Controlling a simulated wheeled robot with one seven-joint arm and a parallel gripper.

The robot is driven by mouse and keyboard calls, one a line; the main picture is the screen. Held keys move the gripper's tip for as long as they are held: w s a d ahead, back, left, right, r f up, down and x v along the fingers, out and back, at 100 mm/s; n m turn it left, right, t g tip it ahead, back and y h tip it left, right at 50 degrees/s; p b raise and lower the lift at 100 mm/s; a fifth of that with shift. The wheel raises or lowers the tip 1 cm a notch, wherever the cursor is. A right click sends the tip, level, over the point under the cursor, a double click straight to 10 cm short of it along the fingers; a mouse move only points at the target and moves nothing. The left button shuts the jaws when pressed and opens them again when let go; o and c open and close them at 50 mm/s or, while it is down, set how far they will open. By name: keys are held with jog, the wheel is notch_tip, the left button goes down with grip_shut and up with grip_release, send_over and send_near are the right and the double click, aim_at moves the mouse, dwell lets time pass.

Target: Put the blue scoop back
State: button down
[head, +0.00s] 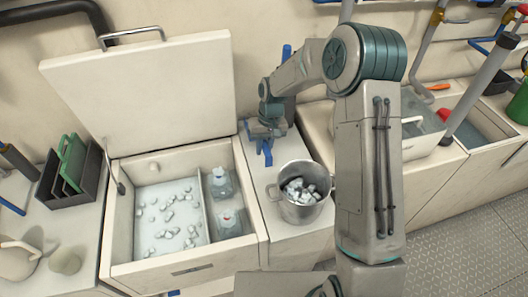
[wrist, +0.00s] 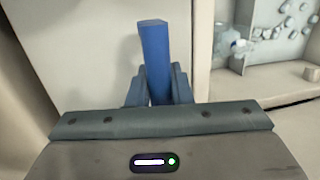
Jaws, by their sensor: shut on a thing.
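My gripper (head: 264,134) is over the counter strip between the open ice box and the metal pot, fingers downward. It is shut on a blue bar-shaped part, which I take for the handle of the blue scoop (head: 265,152). In the wrist view the blue scoop (wrist: 155,60) stands up between the two fingers (wrist: 158,88); its bowl is not seen. Another upright blue piece (head: 287,52) shows behind my arm near the wall; I cannot tell what it belongs to.
The ice box (head: 187,267) has its lid (head: 145,90) raised and holds ice and bottles. A metal pot (head: 302,212) of ice stands to the right on the counter. A dark rack (head: 65,190) with green boards is at left.

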jog(key=shift+f, duration=1.6)
jog(key=c, duration=1.3)
grip_release()
notch_tip(320, 180, up, 12)
jog(key=w+d, duration=0.2)
jog(key=s+d+r+m+t+h, duration=0.1)
jog(key=s+d+r+t, duration=0.1)
jog(key=s+d+r, duration=0.75)
jog(key=s+d+r+m+t, duration=0.1)
jog(key=s+d, duration=0.1)
jog(key=s, duration=0.7)
jog(key=s+d+r+m+t, duration=0.1)
jog(key=s+d, duration=0.1)
jog(key=s, duration=0.6)
jog(key=shift+s, duration=0.35)
